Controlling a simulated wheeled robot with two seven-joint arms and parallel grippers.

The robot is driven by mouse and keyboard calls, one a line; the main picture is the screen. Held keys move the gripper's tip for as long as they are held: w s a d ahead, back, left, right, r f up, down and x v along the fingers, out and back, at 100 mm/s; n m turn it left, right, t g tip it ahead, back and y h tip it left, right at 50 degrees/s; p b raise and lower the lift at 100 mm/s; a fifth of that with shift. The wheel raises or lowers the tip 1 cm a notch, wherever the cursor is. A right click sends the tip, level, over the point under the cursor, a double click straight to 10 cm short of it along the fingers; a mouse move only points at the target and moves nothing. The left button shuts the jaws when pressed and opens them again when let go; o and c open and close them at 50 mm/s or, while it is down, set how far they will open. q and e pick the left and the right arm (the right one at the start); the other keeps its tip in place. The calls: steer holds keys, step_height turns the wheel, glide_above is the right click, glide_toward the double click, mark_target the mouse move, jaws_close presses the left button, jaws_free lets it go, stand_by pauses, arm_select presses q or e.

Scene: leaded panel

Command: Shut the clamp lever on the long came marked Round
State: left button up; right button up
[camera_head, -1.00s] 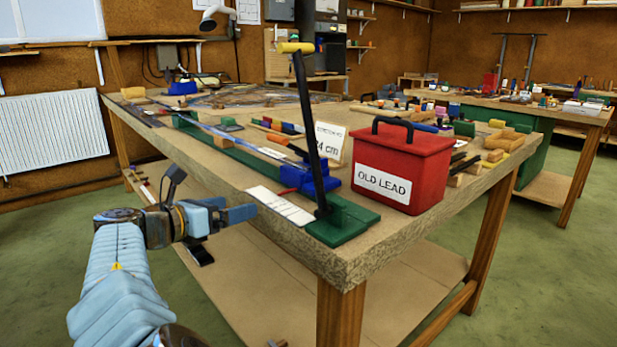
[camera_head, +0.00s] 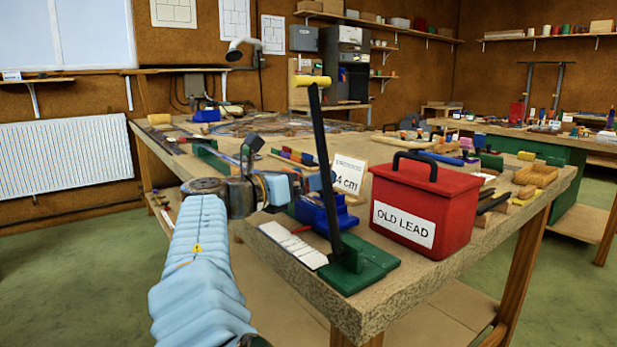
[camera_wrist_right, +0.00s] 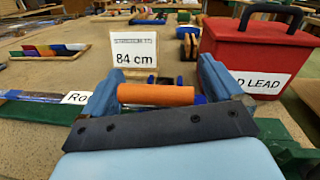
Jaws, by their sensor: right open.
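My right gripper (camera_head: 305,184) is over the near end of the bench, above the blue clamp (camera_head: 322,216). In the right wrist view the gripper (camera_wrist_right: 158,78) is open. An orange cylindrical handle (camera_wrist_right: 156,95), apparently the clamp lever's, lies crosswise between its fingers; contact cannot be told. At left in the wrist view, a grey came (camera_wrist_right: 32,97) lies in a green channel beside a label reading "Ro" (camera_wrist_right: 77,98), partly hidden by a finger. My left gripper is not in view.
A tall black lever with a yellow grip (camera_head: 313,81) rises from a green base (camera_head: 362,268), right of my gripper. The red OLD LEAD box (camera_head: 425,205) stands to its right. An 84 cm sign (camera_wrist_right: 134,47) stands beyond the gripper. A white sheet (camera_head: 293,244) lies at the bench's front edge.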

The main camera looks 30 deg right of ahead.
steer(key=shift+d, duration=0.4)
steer(key=c, duration=1.4)
steer(key=shift+o, duration=0.2)
steer(key=f+h+b, duration=0.1)
steer(key=b, duration=0.1)
steer(key=a+f+h+b, duration=0.1)
steer(key=b, duration=0.1)
steer(key=shift+f+t+h, duration=0.2)
steer(key=shift+t+h, duration=0.1)
steer(key=shift+h, duration=0.1)
steer(key=shift+a+r+p, duration=0.1)
steer(key=shift+a+p, duration=0.1)
steer(key=shift+p, duration=0.15)
steer(key=shift+f, duration=0.25)
steer(key=shift+c, duration=0.2)
steer(key=o, duration=1.4)
steer(key=shift+a, duration=0.1)
steer(key=v, duration=1.3)
steer(key=shift+a+f, duration=0.25)
steer(key=shift+a, duration=0.1)
